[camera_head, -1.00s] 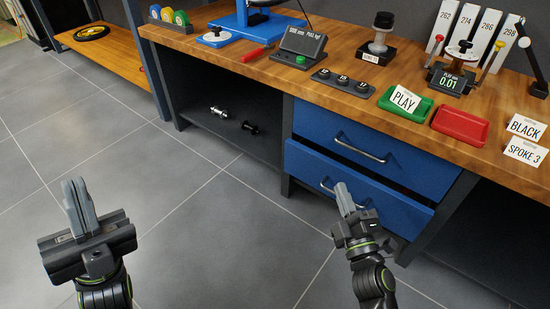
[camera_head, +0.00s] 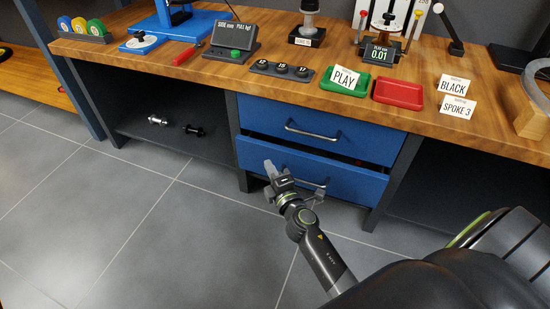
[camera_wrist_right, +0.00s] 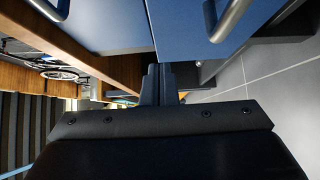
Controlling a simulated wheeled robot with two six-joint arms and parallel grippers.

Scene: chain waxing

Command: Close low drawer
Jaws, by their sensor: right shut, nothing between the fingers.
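The low drawer (camera_head: 345,184) is the lower blue front under the bench. It stands out a little past the upper drawer, with a dark gap above it. Its metal handle is partly hidden behind my right gripper (camera_head: 270,168). That gripper is shut and empty, in front of the drawer's left part; contact is not clear. In the right wrist view, the shut fingers (camera_wrist_right: 161,84) point toward the blue fronts, with the low drawer (camera_wrist_right: 185,28) at upper right. My left gripper is out of view.
The upper drawer (camera_head: 320,125) looks shut. The wooden benchtop (camera_head: 240,75) above holds a green tray (camera_head: 350,91), a red tray (camera_head: 398,93) and devices. Two small hub-like parts (camera_head: 192,130) lie on the shelf at left. The grey floor (camera_head: 130,220) in front is clear.

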